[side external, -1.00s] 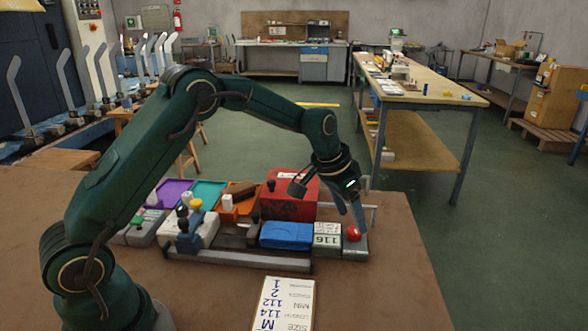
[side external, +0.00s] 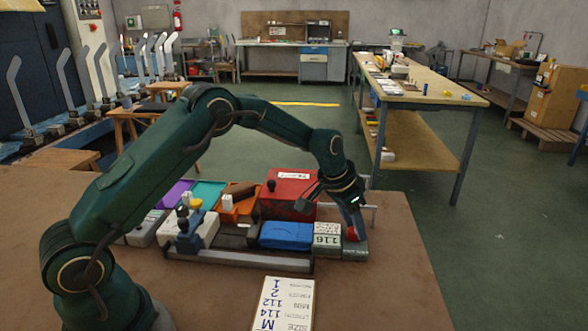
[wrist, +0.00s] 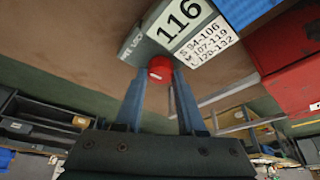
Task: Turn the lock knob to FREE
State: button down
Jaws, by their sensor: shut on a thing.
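The lock knob, a red round knob (side external: 351,235), sits on a grey block (side external: 355,251) at the right end of the fixture, beside the box reading 116 (side external: 326,240). My gripper (side external: 354,226) points down over it, with its blue-grey fingers around the knob. In the wrist view the knob (wrist: 160,69) lies between the two fingertips (wrist: 160,78), and the gripper is shut on it. I see no FREE mark, and the knob's turn position cannot be read.
A blue block (side external: 286,235), a red box (side external: 290,195) and several coloured trays stand left of the knob. A size card (side external: 284,303) lies in front. The brown tabletop (side external: 405,270) is bare to the right.

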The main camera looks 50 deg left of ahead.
jog(key=shift+d+n+y, duration=0.1)
jog(key=shift+n+y, duration=0.45)
jog(key=shift+n, duration=0.85)
jog(key=shift+n+y, duration=0.55)
jog(key=shift+n, duration=0.85)
jog(key=c, duration=0.5)
grip_release()
